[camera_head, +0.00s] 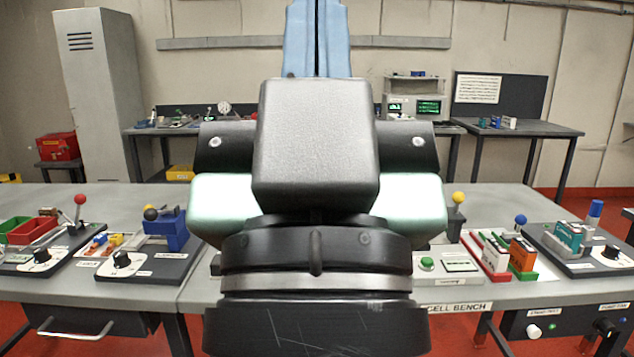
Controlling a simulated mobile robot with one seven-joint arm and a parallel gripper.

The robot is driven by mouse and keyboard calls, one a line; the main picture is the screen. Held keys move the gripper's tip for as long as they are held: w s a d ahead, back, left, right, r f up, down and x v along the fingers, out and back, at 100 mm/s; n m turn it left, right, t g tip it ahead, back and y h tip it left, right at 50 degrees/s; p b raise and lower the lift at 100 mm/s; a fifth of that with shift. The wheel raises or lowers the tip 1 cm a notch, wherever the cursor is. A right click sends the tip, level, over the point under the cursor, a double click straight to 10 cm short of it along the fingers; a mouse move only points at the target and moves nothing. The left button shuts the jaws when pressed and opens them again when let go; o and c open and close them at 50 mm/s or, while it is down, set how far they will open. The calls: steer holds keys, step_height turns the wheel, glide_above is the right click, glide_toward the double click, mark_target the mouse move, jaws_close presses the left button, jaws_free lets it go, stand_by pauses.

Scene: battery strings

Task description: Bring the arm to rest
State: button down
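My arm (315,150) fills the middle of the head view, close to the camera, with a grey-black link in front and pale green and black parts on both sides. A wide dark ring-shaped part of it (317,255) shows below. My gripper's fingers do not show, so I cannot see whether they hold anything. The arm hides the middle of the bench (150,290) behind it.
Left on the bench are a red-knobbed lever (80,200), a red tray (32,231) and a blue fixture (166,229). Right are a green button (427,264), orange-and-black battery blocks (522,254) and a teal block (569,236). Tables and a tall locker (98,95) stand behind.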

step_height(320, 180, up, 16)
steer(key=p, duration=1.3)
steer(key=shift+p, duration=0.4)
steer(key=shift+r, duration=0.1)
